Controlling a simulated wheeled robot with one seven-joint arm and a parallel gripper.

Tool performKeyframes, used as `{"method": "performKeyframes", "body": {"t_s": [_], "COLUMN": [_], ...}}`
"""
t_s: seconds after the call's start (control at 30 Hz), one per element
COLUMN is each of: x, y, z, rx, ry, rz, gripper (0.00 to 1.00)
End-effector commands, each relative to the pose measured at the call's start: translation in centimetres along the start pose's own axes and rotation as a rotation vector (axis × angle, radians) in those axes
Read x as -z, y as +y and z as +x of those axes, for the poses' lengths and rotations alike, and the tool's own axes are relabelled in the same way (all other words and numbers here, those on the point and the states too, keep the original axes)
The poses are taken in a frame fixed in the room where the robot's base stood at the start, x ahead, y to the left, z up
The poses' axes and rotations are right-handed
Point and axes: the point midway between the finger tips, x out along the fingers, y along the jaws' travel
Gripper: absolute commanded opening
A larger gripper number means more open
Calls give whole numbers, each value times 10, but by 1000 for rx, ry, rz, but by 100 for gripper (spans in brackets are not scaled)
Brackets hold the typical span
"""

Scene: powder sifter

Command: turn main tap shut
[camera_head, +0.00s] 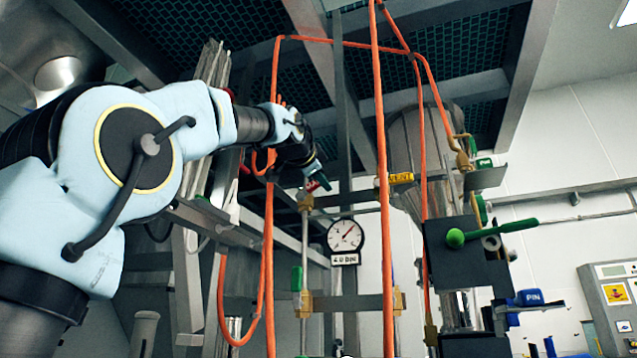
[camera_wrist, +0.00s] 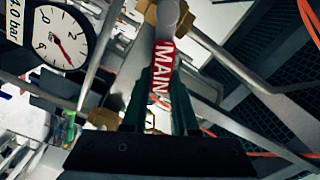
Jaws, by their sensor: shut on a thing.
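The main tap has a red handle with white letters MAIN (camera_wrist: 162,73) in the wrist view. It runs from a brass fitting (camera_wrist: 172,14) at the top down between my fingers. My gripper (camera_wrist: 160,112) has its dark green fingers shut on this handle, one on each side. In the head view my gripper (camera_head: 319,180) is at the upper middle, and a little of the red handle (camera_head: 312,187) shows beside the brass valve body (camera_head: 305,201) on a vertical pipe. My fingers partly hide the handle there.
A round pressure gauge (camera_head: 344,236) hangs just below and right of my gripper. Orange hoses (camera_head: 380,150) run vertically close by. A green-handled tap (camera_head: 297,279) sits lower on the pipe. A long green lever (camera_head: 505,227) and blue PIN handle (camera_head: 529,297) are at right.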

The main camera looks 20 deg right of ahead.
Motion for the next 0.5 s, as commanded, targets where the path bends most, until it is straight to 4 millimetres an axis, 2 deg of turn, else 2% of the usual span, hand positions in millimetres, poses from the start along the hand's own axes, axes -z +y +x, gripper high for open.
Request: {"method": "performKeyframes", "body": {"t_s": [0.03, 0.2, 0.5], "x": [0, -1, -5], "y": [7, 17, 29], "z": [0, 0, 0], "rx": [-1, -1, 0], "ry": [3, 3, 2], "rz": [41, 188, 382], "gripper": [0, 0, 0]}}
